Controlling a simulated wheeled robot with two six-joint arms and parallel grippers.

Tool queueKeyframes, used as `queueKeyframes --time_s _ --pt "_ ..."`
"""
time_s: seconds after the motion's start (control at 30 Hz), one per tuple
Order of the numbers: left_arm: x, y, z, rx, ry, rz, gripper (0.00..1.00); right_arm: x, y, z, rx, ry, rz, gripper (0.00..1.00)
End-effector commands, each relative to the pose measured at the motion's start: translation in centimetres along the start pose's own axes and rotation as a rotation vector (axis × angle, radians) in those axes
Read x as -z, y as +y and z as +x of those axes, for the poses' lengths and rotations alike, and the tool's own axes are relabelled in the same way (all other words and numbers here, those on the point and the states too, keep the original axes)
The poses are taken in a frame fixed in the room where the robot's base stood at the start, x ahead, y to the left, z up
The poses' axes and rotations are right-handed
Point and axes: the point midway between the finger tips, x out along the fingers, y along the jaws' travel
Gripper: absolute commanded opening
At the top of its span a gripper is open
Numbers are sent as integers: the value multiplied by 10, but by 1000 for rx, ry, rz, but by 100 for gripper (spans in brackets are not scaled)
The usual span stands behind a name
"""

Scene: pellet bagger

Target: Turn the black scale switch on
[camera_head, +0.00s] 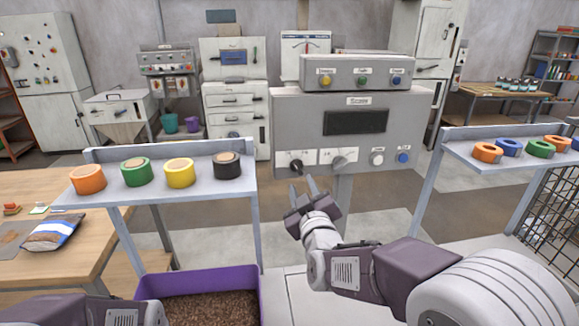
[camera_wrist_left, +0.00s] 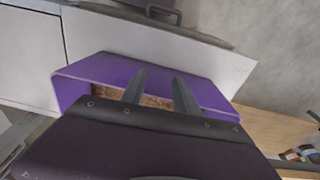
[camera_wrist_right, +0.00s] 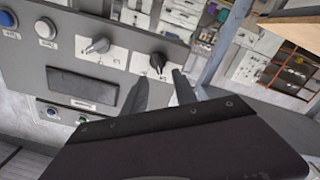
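The grey scale panel (camera_head: 350,110) faces me with a dark display. Its black switch (camera_head: 296,165) is a knob at the lower left of the panel, and it also shows in the right wrist view (camera_wrist_right: 158,61). My right gripper (camera_head: 302,184) is open and empty, with its fingertips just below and in front of the black switch. In the right wrist view its two fingers (camera_wrist_right: 161,85) point toward the knob, with a gap between them; I cannot tell if they touch it. My left gripper (camera_wrist_left: 160,85) is open and empty over the purple bin (camera_wrist_left: 75,85).
Right of the black switch are a grey knob (camera_head: 340,161), a white button (camera_head: 376,158) and a blue button (camera_head: 403,157). A shelf (camera_head: 215,191) with coloured rolls stands at left, another shelf (camera_head: 460,146) with rolls at right. The purple bin of pellets (camera_head: 200,279) is below.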

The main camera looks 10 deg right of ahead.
Motion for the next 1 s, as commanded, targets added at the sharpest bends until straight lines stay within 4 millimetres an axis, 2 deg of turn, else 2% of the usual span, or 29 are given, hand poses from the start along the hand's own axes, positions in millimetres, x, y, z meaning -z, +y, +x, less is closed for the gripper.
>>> queueKeyframes --time_s 0.17,0.4,0.6,0.93,1.0 --pt "0 0 -2 0 0 0 36 1 0 6 2 1 0 34" --pt "1 0 -12 0 0 0 36 2 0 55 2 -1 -1 34" --pt "2 0 -18 0 0 0 36 1 -1 84 3 0 0 34" --pt "2 0 -17 0 0 0 36 0 -1 91 3 0 0 34" --pt "2 0 -17 0 0 0 36 0 -1 91 3 0 0 14"
